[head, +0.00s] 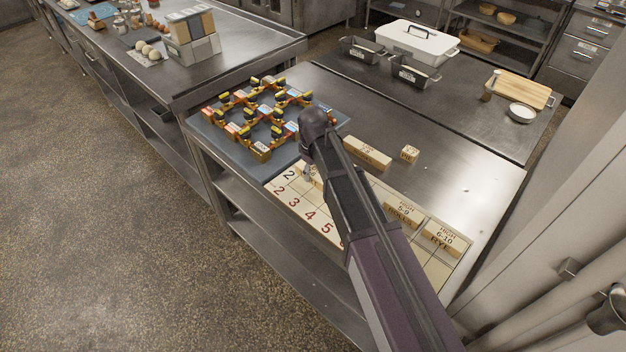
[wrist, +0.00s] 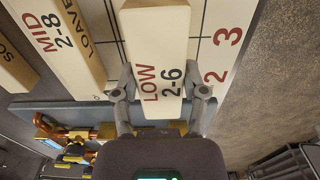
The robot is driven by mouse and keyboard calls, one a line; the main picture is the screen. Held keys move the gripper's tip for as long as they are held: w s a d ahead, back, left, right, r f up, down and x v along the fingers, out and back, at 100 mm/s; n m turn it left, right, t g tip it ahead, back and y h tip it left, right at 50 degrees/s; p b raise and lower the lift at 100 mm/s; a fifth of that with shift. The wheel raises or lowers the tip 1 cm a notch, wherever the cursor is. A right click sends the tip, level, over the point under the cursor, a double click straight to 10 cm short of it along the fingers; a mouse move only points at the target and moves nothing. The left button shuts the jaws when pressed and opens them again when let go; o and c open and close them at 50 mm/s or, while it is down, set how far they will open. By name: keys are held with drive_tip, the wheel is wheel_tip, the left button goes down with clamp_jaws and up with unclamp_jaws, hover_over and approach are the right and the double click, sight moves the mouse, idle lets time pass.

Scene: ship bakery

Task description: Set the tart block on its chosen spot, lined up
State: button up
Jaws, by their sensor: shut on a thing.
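My gripper (wrist: 160,93) is shut on a pale wooden block (wrist: 158,50) marked "LOW 2-6" in the wrist view, one finger at each side. No product name is readable on it, so I cannot confirm that it is the tart block. The held block is over the pale numbered grid board (head: 293,203), near its "2" end. In the wrist view the board's red 2 and 3 lie to the block's right. Whether the block touches the board I cannot tell. In the head view my arm hides most of the gripper and the board's middle.
Blocks marked "ROLLS" (head: 403,216) and "RYE" (head: 441,236) stand on the board's right part. A long block (head: 367,152) and a small block (head: 410,153) rest on the steel counter behind. A "MID 2-8" block (wrist: 62,35) is left in the wrist view. A blue-grey mat (head: 222,140) carries an orange rack.

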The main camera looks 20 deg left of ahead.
sight(313, 180)
drive_tip(key=shift+f+b, duration=1.55)
drive_tip(key=shift+f, duration=0.25)
drive_tip(key=shift+f, duration=0.1)
drive_tip(key=o, duration=1.2)
wheel_tip(313, 180, up, 12)
drive_tip(key=p, duration=1.2)
